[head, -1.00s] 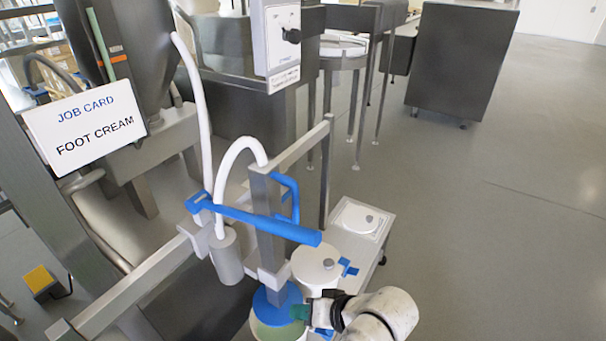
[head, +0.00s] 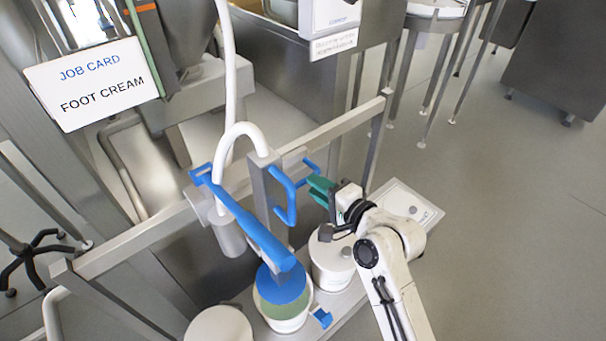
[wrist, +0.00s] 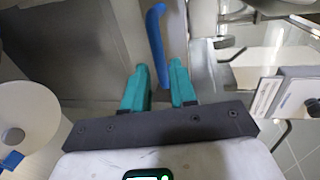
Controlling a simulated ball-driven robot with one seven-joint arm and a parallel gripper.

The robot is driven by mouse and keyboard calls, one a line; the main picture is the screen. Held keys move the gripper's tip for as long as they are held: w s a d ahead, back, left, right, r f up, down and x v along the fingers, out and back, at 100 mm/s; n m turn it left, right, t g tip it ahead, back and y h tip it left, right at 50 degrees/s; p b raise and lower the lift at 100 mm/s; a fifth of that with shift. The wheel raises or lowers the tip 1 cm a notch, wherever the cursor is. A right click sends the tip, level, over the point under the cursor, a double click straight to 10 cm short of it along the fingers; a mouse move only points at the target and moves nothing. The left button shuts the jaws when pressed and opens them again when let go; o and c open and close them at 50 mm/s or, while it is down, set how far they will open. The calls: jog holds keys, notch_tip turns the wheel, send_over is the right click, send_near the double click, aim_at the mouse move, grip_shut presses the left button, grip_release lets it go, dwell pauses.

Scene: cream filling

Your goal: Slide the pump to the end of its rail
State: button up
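The pump's grey column (head: 264,184) hangs on the grey horizontal rail (head: 130,238), between the rail's two ends. It carries a blue U-shaped handle (head: 287,205), a long blue lever (head: 245,225) and a white hose (head: 227,80). Its blue disc (head: 281,284) is at the mouth of a white tub (head: 286,323) with green in it. My gripper (head: 321,188) is just right of the handle. In the wrist view my teal fingers (wrist: 158,85) are apart, with the blue handle (wrist: 160,50) showing in the gap between their tips. I cannot tell whether they touch it.
A lidded white tub (head: 331,262) stands right of the disc, below my gripper. Another white tub (head: 219,326) stands at the lower left. The rail's right post (head: 376,140) rises behind my wrist. A job card (head: 97,82) reads FOOT CREAM. Floor at right is clear.

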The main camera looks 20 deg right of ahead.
jog(key=x, duration=0.6)
jog(key=shift+w+a, duration=0.1)
jog(key=shift+a, duration=0.05)
grip_shut()
dwell(0.4)
